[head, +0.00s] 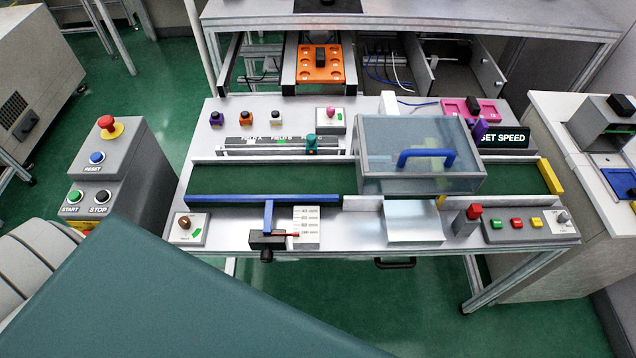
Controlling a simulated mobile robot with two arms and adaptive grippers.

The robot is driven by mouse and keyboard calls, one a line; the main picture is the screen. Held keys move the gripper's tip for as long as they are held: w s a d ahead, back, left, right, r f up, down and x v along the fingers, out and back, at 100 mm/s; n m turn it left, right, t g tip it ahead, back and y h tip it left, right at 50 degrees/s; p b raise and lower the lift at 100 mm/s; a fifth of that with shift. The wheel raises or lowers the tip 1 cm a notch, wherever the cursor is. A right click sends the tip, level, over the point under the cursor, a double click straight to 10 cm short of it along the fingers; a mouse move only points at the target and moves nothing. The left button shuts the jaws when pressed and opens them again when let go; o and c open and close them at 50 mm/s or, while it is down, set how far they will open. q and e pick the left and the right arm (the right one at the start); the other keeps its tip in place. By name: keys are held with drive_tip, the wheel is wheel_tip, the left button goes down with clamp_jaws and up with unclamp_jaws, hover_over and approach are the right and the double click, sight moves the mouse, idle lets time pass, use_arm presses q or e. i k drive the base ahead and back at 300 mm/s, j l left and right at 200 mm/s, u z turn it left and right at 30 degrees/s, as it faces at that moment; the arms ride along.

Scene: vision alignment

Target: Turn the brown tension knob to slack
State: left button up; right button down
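The brown tension knob (184,222) sits on a small light square plate (189,231) at the front left corner of the workbench. A green mark shows on the plate to the right of the knob. The plate's lettering is too small to read, so I cannot tell the knob's setting. Neither of my grippers shows in the head view, and nothing touches the knob. The lower left of the view is blocked.
Right of the knob stand a blue bar (268,215) and a white scale plate (305,226) with a red pointer. A green conveyor belt (270,180) runs behind. A grey control box (112,170) with a red emergency button stands left. A clear-lidded cover (420,165) stands over the belt.

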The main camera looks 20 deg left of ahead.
sight(184, 221)
drive_tip(key=u, duration=1.95)
